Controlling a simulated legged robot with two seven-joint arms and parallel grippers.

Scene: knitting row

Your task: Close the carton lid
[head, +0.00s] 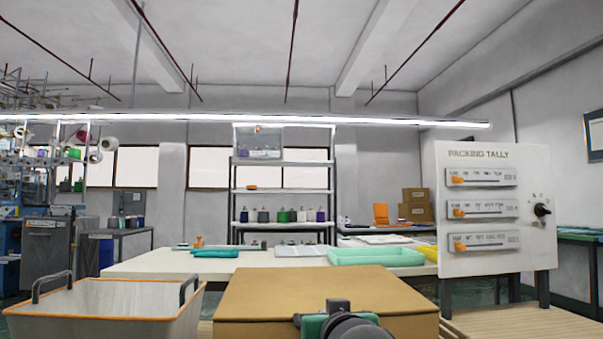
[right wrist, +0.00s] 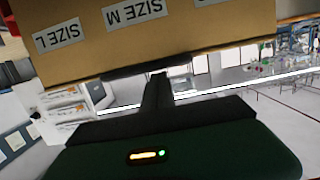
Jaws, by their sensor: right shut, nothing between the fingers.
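The brown carton (head: 325,288) stands at the bottom middle of the head view. Its broad tan top surface looks flat, with no opening showing; whether the lid is fully down I cannot tell. My right gripper (head: 338,305) is in front of the carton, low in the view, and hides part of its near edge. In the right wrist view the picture is upside down, and the carton's face (right wrist: 180,35) with size labels fills the top. The right gripper (right wrist: 157,78) is shut and empty there, close to the carton; contact is unclear. My left gripper is not in view.
A grey bin (head: 105,305) with orange rim and dark handles stands left of the carton. A white table (head: 270,260) behind holds a mint tray (head: 376,257). A packing tally board (head: 495,205) stands at right.

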